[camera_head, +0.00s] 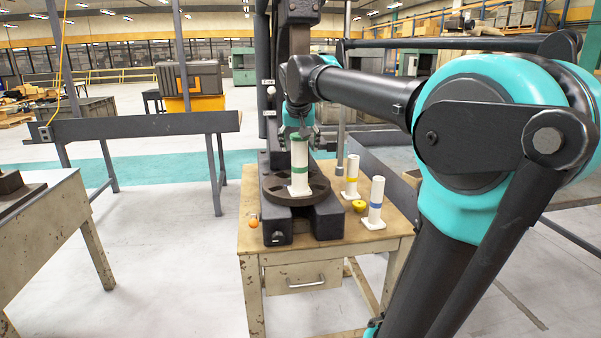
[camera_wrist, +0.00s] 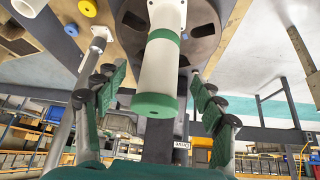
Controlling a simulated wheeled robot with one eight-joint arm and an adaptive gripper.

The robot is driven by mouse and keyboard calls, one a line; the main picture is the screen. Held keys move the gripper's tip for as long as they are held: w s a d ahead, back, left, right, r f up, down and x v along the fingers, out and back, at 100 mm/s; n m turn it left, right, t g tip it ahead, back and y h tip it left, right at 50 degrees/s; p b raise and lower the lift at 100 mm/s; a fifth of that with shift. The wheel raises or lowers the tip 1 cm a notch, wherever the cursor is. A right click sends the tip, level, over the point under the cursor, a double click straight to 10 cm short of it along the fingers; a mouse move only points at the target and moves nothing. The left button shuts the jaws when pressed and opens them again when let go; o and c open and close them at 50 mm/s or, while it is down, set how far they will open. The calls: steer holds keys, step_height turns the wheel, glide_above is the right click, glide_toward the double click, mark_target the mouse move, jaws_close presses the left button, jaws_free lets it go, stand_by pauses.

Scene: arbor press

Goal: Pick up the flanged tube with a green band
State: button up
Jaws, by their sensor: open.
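The flanged tube with a green band (camera_head: 299,158) is white and stands upright on the round dark plate (camera_head: 279,195) of the arbor press. Its square white flange is at the bottom, a green band is around its lower part, and its upper end is green. My gripper (camera_head: 299,134) is around the tube's upper end, with part of it hidden behind the tube. In the wrist view the tube (camera_wrist: 160,66) reaches in between the two open fingers of my gripper (camera_wrist: 160,112). Gaps show on both sides, the right one wider near the green end.
On the wooden bench (camera_head: 262,243), right of the press, stand a yellow-banded tube (camera_head: 352,174) and a blue-banded tube (camera_head: 376,198), with a yellow ring (camera_head: 359,206) between them. A small orange ball (camera_head: 253,223) lies at left. The dark press column (camera_head: 299,40) rises behind the tube.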

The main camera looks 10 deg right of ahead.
mark_target(300, 160)
steer(key=x, duration=0.8)
steer(key=shift+s+a+f, duration=0.1)
steer(key=shift+f, duration=0.1)
steer(key=c, duration=1.5)
jaws_close()
steer(key=shift+r, duration=0.2)
